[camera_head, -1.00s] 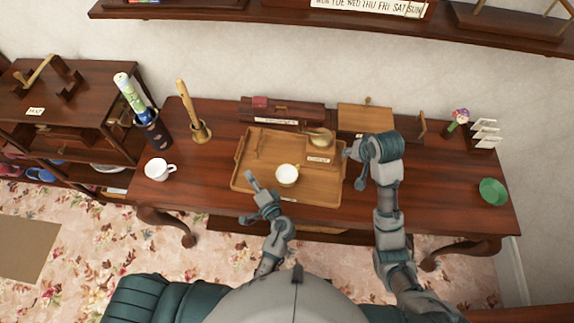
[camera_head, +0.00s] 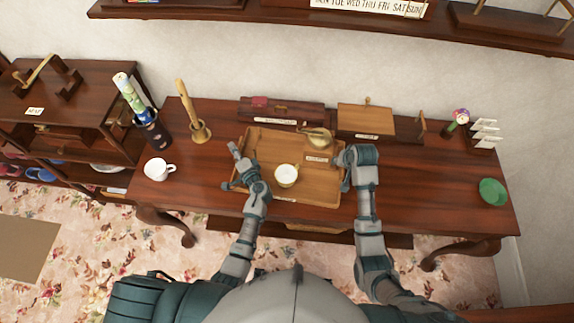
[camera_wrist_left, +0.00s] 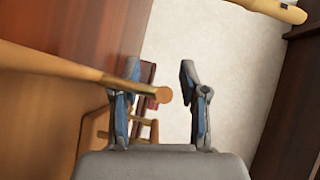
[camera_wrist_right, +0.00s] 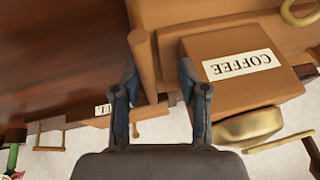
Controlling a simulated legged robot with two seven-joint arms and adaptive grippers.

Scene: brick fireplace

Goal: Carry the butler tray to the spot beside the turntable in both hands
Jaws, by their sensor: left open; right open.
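The wooden butler tray (camera_head: 315,194) lies on the desk, carrying a white cup (camera_head: 286,176), a brass pot (camera_head: 319,138) and a box labelled COFFEE (camera_wrist_right: 245,65). My left gripper (camera_head: 232,168) is open at the tray's left edge. In the left wrist view a round wooden rod end (camera_wrist_left: 162,95) shows between its fingers (camera_wrist_left: 160,88). My right gripper (camera_head: 344,170) is open at the tray's right edge. In the right wrist view a wooden post (camera_wrist_right: 141,62) of the tray stands near its left finger. I cannot tell which thing is the turntable.
A long dark box (camera_head: 285,110) and a wooden box (camera_head: 365,119) line the back. A green bowl (camera_head: 493,191) sits far right; the desk before it is clear.

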